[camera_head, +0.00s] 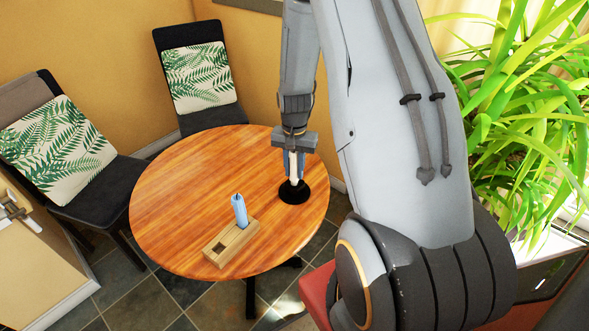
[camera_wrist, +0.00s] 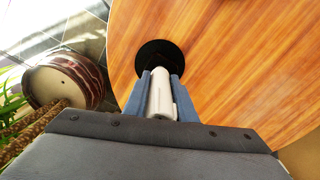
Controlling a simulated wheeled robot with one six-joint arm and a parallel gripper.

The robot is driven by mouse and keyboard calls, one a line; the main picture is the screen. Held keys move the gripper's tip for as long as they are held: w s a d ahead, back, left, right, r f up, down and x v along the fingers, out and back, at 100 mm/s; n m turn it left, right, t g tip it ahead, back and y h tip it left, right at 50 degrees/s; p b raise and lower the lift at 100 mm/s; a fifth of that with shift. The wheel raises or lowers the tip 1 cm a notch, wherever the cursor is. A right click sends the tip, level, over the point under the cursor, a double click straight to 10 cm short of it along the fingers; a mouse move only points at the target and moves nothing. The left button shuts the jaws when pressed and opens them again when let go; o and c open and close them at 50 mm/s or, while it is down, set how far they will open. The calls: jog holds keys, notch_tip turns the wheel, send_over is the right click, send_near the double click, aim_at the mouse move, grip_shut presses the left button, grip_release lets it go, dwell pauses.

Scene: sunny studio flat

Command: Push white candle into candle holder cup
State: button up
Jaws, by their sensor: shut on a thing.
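The white candle (camera_wrist: 160,97) is between the fingers of my gripper (camera_wrist: 161,88), which is shut on it. In the head view the candle (camera_head: 293,166) looks upright, its lower end at or just above a round black holder (camera_head: 293,197) on the right part of the table. In the wrist view the black holder (camera_wrist: 157,53) lies just beyond the fingertips. I cannot tell whether the candle touches it. A wooden block (camera_head: 230,243) holds a blue candle (camera_head: 239,209) at the table's front; the block has an empty square recess.
The round wooden table (camera_head: 190,180) is clear at its left and back. Two dark chairs with leaf-pattern cushions (camera_head: 199,77) stand behind and left. A large green plant (camera_head: 520,100) stands at the right. A round pot (camera_wrist: 65,82) shows in the wrist view.

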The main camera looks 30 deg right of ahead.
aim_at(294, 158)
jog(key=shift+s+f+b, duration=0.1)
jog(key=shift+f+b, duration=0.2)
jog(key=shift+f, duration=0.8)
grip_shut()
dwell(1.5)
jog(key=o, duration=1.6)
grip_release()
jog(key=shift+r, duration=0.25)
jog(key=shift+r+p, duration=2.3)
jog(key=shift+r, duration=1)
